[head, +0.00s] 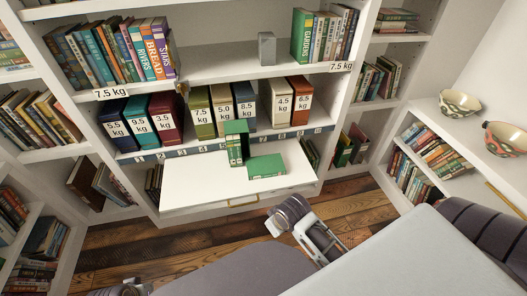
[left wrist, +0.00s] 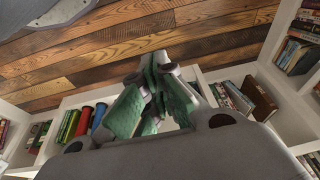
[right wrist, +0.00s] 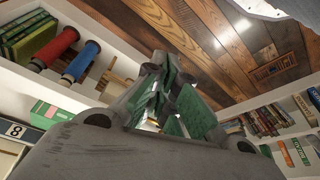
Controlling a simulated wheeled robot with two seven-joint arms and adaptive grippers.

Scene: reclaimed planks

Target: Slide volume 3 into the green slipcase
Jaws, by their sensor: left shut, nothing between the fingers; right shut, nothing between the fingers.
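A green slipcase (head: 236,127) stands upright on the white pull-out shelf, with green spines showing at its front. A green book (head: 266,167) lies flat on the shelf to its right, apart from it; this looks like volume 3, but its number is too small to read. My left gripper (left wrist: 156,72) is shut and empty, its green-padded fingers together in the left wrist view. My right gripper (right wrist: 160,75) is also shut and empty in the right wrist view. Both grippers are well away from the book and slipcase.
The pull-out shelf (head: 190,193) has bare room at its left and front. Behind it stand weight-labelled binders (head: 203,118), and books with a grey block (head: 267,48) stand above. Bowls (head: 459,103) sit on the right-hand shelf. Plank floor (head: 180,236) lies in front.

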